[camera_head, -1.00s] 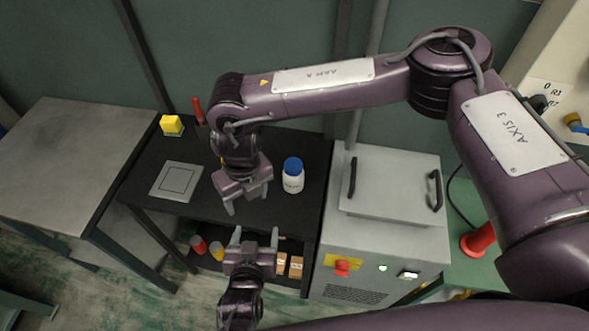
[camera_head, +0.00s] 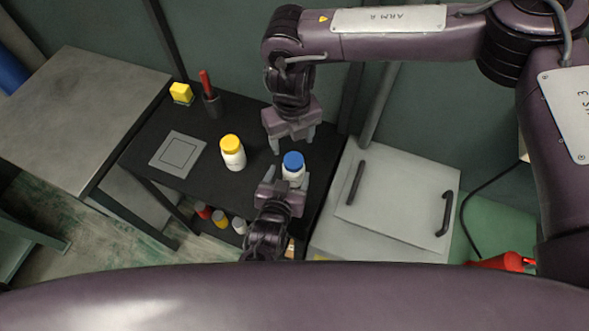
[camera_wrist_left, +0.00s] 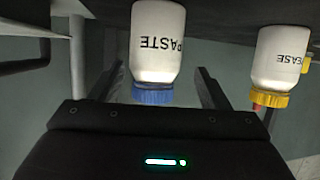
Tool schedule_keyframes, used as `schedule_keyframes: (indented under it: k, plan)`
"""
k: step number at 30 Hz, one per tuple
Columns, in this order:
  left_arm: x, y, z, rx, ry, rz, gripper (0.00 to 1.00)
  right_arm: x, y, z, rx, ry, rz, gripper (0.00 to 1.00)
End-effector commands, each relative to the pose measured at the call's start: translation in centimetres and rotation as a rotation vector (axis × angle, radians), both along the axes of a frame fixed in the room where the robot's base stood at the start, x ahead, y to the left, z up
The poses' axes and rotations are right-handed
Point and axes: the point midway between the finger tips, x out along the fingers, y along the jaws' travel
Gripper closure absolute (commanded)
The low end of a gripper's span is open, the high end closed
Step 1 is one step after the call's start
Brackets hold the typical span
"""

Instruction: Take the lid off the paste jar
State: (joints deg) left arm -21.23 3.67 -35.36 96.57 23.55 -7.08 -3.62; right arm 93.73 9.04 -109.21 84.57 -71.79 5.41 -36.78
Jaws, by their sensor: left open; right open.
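The paste jar (camera_head: 292,174) is white with a blue lid (camera_head: 293,160) and stands upright on the black bench. In the left wrist view the jar (camera_wrist_left: 158,45) reads "PASTE", appears upside down, and its blue lid (camera_wrist_left: 153,94) is on it. My left gripper (camera_head: 287,180) is open, its fingers on either side of the jar with the jar between them; whether they touch it I cannot tell, though the wrist view shows gaps. My right gripper (camera_head: 293,146) is open and empty just behind and above the lid, fingers pointing down.
A white jar with a yellow lid (camera_head: 232,153) stands left of the paste jar. Farther left are a grey square plate (camera_head: 177,154), a yellow block (camera_head: 181,93) and a dark cup (camera_head: 213,106) with a red-handled tool. A grey cabinet (camera_head: 335,230) with handles is at right.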

Motion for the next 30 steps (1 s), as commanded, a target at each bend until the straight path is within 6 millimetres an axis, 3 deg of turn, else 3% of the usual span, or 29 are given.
schedule_keyframes:
  k: [6, 18, 30]
  plan:
    - [2.6, -0.6, -1.0, -0.001, -0.002, 0.001, 0.30, 0.0, 0.0, 0.0, 0.000, 0.000, -0.001, 0.37]
    - [3.2, -0.7, -1.3, -0.002, -0.001, 0.001, 0.30, 0.0, 0.0, 0.0, 0.000, 0.000, -0.001, 0.37]
    - [3.2, -0.7, -1.3, -0.001, 0.000, 0.000, 0.82, 0.0, 0.0, 0.0, 0.000, 0.000, -0.001, 0.37]
